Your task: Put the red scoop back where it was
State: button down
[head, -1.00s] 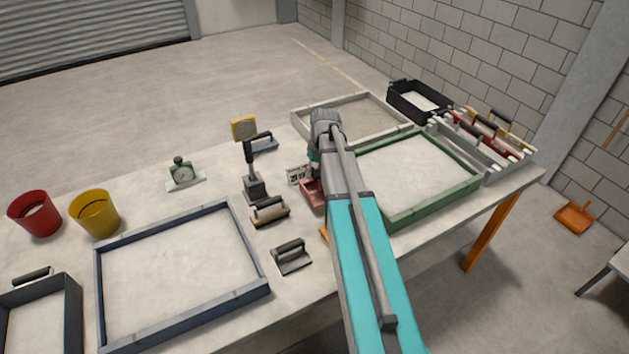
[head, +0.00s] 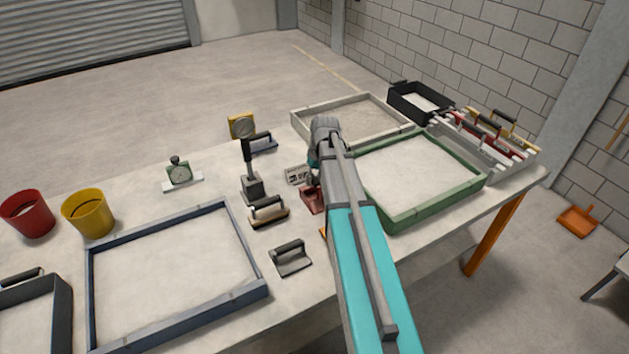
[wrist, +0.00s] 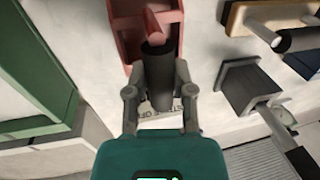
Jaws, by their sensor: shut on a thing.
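The red scoop (wrist: 125,22) is at the top of the wrist view, with its dark handle pointing toward me. My gripper (wrist: 158,88) is shut on that handle, one finger on each side. In the head view the red scoop (head: 311,200) shows just left of my arm, low over or on the table. I cannot tell whether it touches the tabletop. My gripper is mostly hidden by my arm there. A white printed card (head: 298,175) lies beside the scoop; part of its lettering shows below the handle in the wrist view (wrist: 160,112).
A green-framed tray (head: 440,205) stands close on the right. On the left are a brush (head: 268,213), a dark-handled float (head: 291,262) and an upright tamper (head: 251,188). A blue-framed tray (head: 255,292) lies farther left.

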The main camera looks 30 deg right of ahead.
jog(key=shift+f, duration=0.2)
jog(key=shift+c, duration=2.4)
grip_release()
jog(key=shift+r, duration=0.1)
jog(key=shift+r, duration=0.15)
notch_tip(320, 180, up, 12)
jog(key=d+p, duration=0.2)
jog(key=p, duration=0.9)
jog(key=shift+d+p, duration=0.15)
jog(key=shift+p, duration=0.25)
jog(key=s+a+h, duration=0.1)
jog(key=s+a, duration=0.6)
jog(key=a, duration=0.3)
jog(key=s+a+h, duration=0.1)
jog(key=s+a, duration=0.6)
jog(key=a, duration=0.4)
jog(key=shift+s+a+f, duration=0.25)
jog(key=shift+s+f, duration=0.05)
